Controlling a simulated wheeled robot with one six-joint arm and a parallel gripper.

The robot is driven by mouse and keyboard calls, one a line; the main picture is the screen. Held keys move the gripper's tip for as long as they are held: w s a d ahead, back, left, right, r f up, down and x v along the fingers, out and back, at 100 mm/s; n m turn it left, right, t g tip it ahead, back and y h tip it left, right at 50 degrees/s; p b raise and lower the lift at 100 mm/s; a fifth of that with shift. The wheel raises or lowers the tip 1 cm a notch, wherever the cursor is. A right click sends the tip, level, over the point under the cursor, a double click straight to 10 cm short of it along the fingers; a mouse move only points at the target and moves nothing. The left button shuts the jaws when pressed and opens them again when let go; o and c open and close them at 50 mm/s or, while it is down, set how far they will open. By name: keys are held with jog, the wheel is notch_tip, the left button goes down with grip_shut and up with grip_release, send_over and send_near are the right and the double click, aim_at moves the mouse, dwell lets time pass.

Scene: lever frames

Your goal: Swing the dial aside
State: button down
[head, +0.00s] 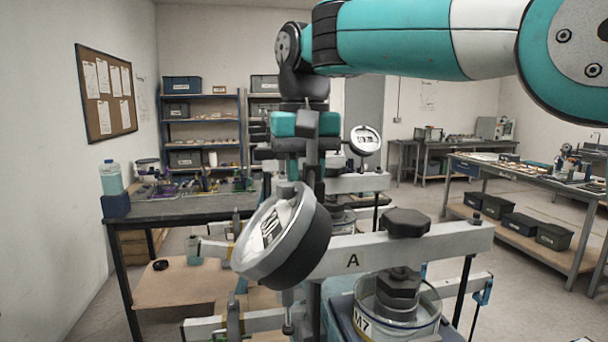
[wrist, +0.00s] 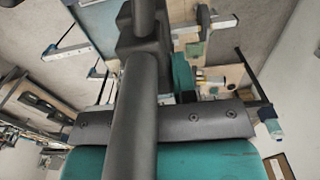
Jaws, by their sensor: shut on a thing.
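The dial (head: 278,240) is a round gauge with a white face and dark back, tilted, at the left end of the grey crossbar marked A (head: 455,237) in the head view. A thin stem shows below it. My gripper (head: 312,180) points down just above and behind the dial, shut on it; the dial's body hides the exact contact. In the wrist view, my gripper's dark parts fill the middle, and the dial cannot be made out.
A black hex knob (head: 406,222) sits on the crossbar above a glass jar (head: 412,325) labelled M7. Behind stands a similar frame with a second dial (head: 365,140). A workbench (head: 165,210) with a blue-capped bottle (head: 111,178) is at left; another bench (head: 530,180) is at right.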

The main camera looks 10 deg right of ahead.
jog(key=c, duration=0.9)
grip_release()
notch_tip(320, 180, up, 17)
jog(key=p, duration=0.7)
jog(key=shift+r, duration=0.2)
